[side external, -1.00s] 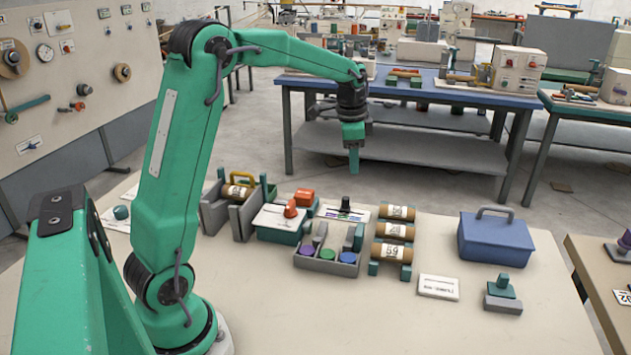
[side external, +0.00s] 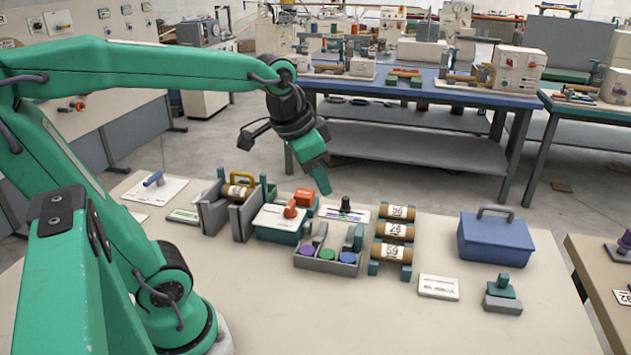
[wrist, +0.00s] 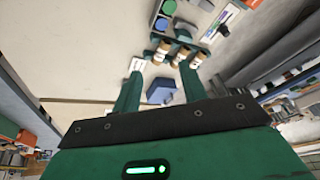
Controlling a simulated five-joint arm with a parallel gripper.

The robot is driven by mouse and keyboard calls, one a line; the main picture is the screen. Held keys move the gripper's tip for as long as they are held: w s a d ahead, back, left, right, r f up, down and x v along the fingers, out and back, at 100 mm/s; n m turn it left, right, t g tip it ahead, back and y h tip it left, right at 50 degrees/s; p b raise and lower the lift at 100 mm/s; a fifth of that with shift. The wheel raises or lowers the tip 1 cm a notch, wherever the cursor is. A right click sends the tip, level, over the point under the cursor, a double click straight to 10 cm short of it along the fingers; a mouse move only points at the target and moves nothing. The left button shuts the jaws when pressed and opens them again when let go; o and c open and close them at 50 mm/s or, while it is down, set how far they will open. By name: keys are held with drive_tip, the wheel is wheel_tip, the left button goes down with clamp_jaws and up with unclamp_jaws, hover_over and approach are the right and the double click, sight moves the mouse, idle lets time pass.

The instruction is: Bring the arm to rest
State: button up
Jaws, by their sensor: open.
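My gripper (side external: 318,165) is raised in the air above the back edge of the near table (side external: 420,325), tilted down to the right. In the wrist view my gripper (wrist: 160,82) shows two green fingers apart with nothing held between them. The fingertips are apart from all of these.
A grey tray of coloured discs (side external: 327,262), a rack of labelled rolls (side external: 393,232), a blue case (side external: 496,238) and a grey holder with a roll (side external: 236,205) stand on the table. The front of the table is clear. A blue-topped bench (side external: 420,90) stands behind.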

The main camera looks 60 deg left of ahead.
drive_tip(key=s+d+f+n+t, duration=0.1)
drive_tip(key=s+d+f+n, duration=0.1)
drive_tip(key=s, duration=0.5)
drive_tip(key=shift+d+f, duration=0.3)
drive_tip(key=shift+d, duration=0.1)
drive_tip(key=shift+o, duration=0.4)
drive_tip(key=shift+s, duration=0.1)
idle(0.6)
drive_tip(key=o, duration=0.3)
